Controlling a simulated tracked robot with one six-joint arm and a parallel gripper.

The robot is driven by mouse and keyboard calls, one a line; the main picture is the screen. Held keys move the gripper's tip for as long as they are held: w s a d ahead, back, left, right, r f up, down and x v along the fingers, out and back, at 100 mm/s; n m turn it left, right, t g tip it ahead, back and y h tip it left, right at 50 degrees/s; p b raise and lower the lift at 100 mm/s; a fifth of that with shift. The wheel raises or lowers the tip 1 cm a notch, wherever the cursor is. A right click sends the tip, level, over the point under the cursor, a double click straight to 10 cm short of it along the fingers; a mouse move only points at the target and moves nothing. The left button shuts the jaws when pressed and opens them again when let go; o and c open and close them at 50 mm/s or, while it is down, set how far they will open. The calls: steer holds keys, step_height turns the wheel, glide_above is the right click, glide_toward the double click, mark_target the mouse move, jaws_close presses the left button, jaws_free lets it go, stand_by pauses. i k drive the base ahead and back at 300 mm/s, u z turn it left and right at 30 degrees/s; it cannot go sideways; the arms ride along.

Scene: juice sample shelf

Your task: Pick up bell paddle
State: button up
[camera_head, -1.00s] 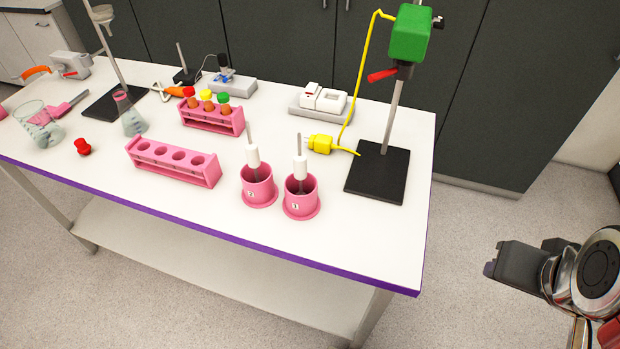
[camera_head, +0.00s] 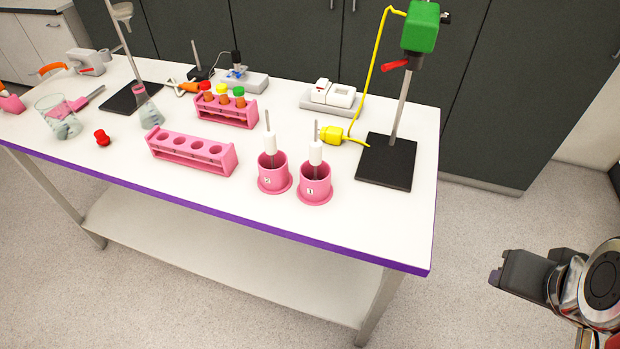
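No thing in view is clearly marked as a bell paddle. Two rods with white grips stand upright in pink cups: one rod (camera_head: 270,145) in the cup labelled 2 (camera_head: 275,180), the other (camera_head: 316,153) in the cup labelled 1 (camera_head: 315,187). Their lower ends are hidden inside the cups. A flat pink tool (camera_head: 88,98) lies at the left, partly behind a glass beaker (camera_head: 58,118). My gripper (camera_head: 498,274) is at the lower right, off the table's right end and apart from everything. I cannot tell whether its fingers are open.
The white table (camera_head: 330,225) also bears an empty pink rack (camera_head: 190,153), a rack of capped tubes (camera_head: 225,112), a flask (camera_head: 149,112), a red stopper (camera_head: 102,137), a white device (camera_head: 333,95) and a black-based stand (camera_head: 386,161). The floor to the right is clear.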

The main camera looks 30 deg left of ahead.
mark_target(315, 145)
steer(key=k, duration=1.5)
steer(key=u, duration=1.45)
steer(key=i, duration=1.65)
